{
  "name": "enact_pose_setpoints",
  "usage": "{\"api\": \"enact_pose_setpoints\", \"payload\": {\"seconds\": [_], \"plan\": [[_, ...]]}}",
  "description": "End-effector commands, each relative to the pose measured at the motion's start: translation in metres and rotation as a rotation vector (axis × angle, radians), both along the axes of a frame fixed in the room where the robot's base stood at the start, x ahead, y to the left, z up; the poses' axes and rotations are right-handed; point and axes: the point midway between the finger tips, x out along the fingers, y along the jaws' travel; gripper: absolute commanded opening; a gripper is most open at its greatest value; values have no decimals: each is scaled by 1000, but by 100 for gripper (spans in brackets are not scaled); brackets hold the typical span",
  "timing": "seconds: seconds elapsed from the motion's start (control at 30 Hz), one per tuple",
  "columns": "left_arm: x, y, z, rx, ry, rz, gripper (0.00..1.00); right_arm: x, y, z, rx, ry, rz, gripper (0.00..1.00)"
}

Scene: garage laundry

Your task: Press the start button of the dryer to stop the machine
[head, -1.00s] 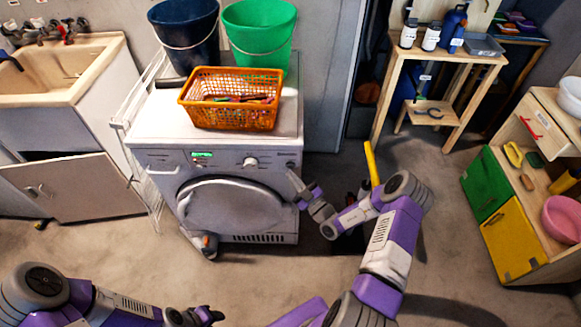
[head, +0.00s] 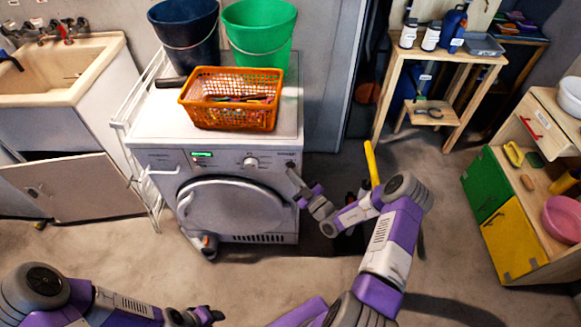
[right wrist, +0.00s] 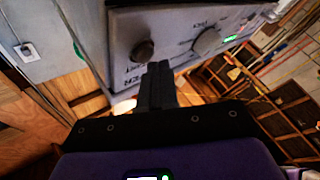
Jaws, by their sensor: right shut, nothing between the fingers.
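The white dryer (head: 225,225) stands against the back wall with its round door shut. Its panel has a lit green display (head: 202,154), a knob (head: 250,162) and a small dark start button (head: 291,164) at the right end. My right gripper (head: 291,172) is shut and empty, its tips close to that button. In the right wrist view, the dark round button (right wrist: 143,50) is just beyond the shut fingers (right wrist: 157,75); I cannot tell whether they touch it. My left gripper (head: 208,315) is low in the head view, away from the dryer; its jaws are unclear.
An orange basket (head: 232,120), a dark blue bucket (head: 186,40) and a green bucket (head: 258,38) stand on the dryer. A white drying rack (head: 150,190) is at its left side. A wooden table (head: 440,55) and a shelf unit (head: 515,235) stand to the right. The foreground floor is open.

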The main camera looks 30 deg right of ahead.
Motion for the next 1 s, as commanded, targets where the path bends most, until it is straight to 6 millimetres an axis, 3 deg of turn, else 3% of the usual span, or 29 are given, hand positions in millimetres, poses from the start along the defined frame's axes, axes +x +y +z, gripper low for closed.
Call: {"api": "enact_pose_setpoints", "payload": {"seconds": [1.0], "plan": [[0, 0, -2, 0, 0, 0, 43, 8, -4, 0, 1, -1, 1, 0]]}}
